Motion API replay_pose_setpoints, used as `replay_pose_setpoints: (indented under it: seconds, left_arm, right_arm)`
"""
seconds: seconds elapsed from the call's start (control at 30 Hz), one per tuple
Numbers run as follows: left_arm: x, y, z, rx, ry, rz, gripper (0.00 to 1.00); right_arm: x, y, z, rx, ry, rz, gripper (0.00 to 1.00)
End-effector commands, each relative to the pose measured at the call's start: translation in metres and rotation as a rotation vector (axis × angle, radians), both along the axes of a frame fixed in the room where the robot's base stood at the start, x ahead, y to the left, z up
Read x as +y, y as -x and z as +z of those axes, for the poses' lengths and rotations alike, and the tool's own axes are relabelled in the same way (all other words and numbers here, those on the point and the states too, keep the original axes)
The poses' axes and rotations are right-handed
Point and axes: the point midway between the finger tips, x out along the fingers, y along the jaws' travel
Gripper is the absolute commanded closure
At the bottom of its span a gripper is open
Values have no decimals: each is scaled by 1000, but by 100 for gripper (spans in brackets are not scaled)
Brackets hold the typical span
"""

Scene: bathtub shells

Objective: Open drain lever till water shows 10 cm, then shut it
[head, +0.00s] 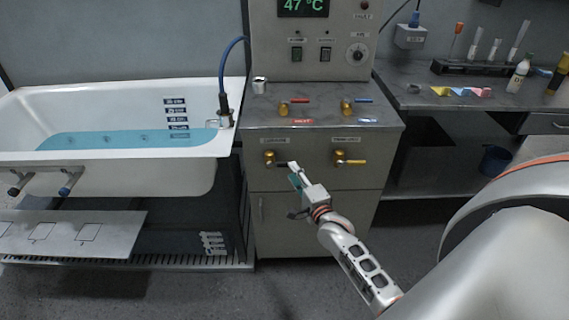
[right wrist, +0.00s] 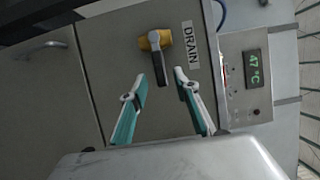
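The drain lever (head: 269,158), a brass valve with a dark handle, is on the left of the cabinet front. In the right wrist view, the lever (right wrist: 157,62) sits beside a DRAIN label (right wrist: 190,45), its handle pointing toward my gripper. My right gripper (head: 294,172) is just in front of the handle. In the wrist view, this gripper (right wrist: 161,80) is open, with the handle's end between its fingertips; contact cannot be told. The bathtub (head: 110,180) holds blue water (head: 100,140), level with the lower depth labels (head: 176,112); their numbers are too small to read. My left gripper is out of view.
Another brass valve (head: 345,160) with a yellow handle is to the right on the same cabinet (head: 300,215). Two more valves (head: 290,106) stand on its top. A display (head: 303,6) reads 47 °C. A blue hose (head: 228,65) arches at the tub's right end.

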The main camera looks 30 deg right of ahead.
Motion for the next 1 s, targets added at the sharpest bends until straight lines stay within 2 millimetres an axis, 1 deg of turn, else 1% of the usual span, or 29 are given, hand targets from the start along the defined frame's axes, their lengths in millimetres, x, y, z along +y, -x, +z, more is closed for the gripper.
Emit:
replay_pose_setpoints:
  seconds: [0.03,0.1,0.3,0.5,0.73,0.83,0.87,1.0]
  left_arm:
    - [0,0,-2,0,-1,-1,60]
    - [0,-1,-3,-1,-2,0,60]
    - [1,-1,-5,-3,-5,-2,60]
    - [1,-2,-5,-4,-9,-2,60]
    - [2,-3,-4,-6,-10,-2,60]
    - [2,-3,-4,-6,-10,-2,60]
    - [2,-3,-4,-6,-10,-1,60]
    - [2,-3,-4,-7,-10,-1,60]
  right_arm:
    - [-1,-9,0,-2,1,0,69]
    - [-3,-20,-1,-2,1,1,69]
    - [-7,-45,0,-1,2,1,69]
    - [-8,-54,0,1,4,2,69]
    - [-8,-54,1,1,4,2,69]
    - [-8,-54,1,1,4,2,95]
    - [-8,-54,1,1,4,2,100]
    - [-8,-54,1,1,4,2,100]
